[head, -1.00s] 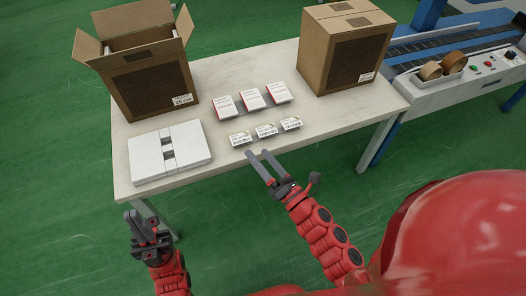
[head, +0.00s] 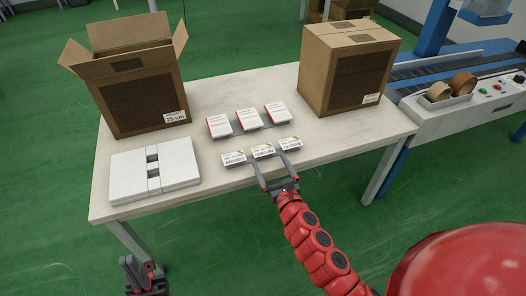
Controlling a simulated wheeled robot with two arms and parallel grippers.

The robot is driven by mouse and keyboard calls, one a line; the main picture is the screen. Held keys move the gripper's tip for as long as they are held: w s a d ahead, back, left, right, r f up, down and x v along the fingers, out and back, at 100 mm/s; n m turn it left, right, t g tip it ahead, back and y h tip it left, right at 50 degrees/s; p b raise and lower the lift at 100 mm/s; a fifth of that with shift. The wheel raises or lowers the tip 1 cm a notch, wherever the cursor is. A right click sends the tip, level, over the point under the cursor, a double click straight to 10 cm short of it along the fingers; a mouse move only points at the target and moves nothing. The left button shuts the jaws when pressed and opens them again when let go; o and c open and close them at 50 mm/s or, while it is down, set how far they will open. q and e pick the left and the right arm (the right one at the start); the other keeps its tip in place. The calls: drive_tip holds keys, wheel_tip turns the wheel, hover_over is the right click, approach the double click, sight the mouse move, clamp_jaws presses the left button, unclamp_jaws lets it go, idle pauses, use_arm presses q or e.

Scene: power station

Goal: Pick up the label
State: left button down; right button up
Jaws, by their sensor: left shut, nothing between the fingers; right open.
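Three small white labels with barcodes lie in a row near the table's front edge: a left label (head: 233,158), a middle label (head: 263,150) and a right label (head: 290,144). My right gripper (head: 268,168) is open, its two fingers spread and pointing at the row from the front. Its left fingertip is close to the gap between the left and middle labels, its right fingertip close to the right label. I cannot tell whether the fingers touch any label. My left gripper (head: 137,268) is shut and empty, low in front of the table at the bottom edge.
Three white and red boxes (head: 248,118) stand behind the labels. A white flat package (head: 154,170) lies at left. An open carton (head: 140,100) and a closed carton (head: 342,75) stand on the table (head: 340,140). A conveyor with tape rolls (head: 463,83) is at right.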

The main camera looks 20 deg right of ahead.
sight(265, 155)
drive_tip(key=shift+w+a+r+b, duration=0.15)
drive_tip(key=shift+w+b, duration=0.1)
drive_tip(key=shift+w, duration=1.35)
drive_tip(key=shift+w+a+f+b, duration=0.1)
drive_tip(key=shift+w+a+b, duration=0.1)
drive_tip(key=shift+w, duration=1.35)
drive_tip(key=c, duration=1)
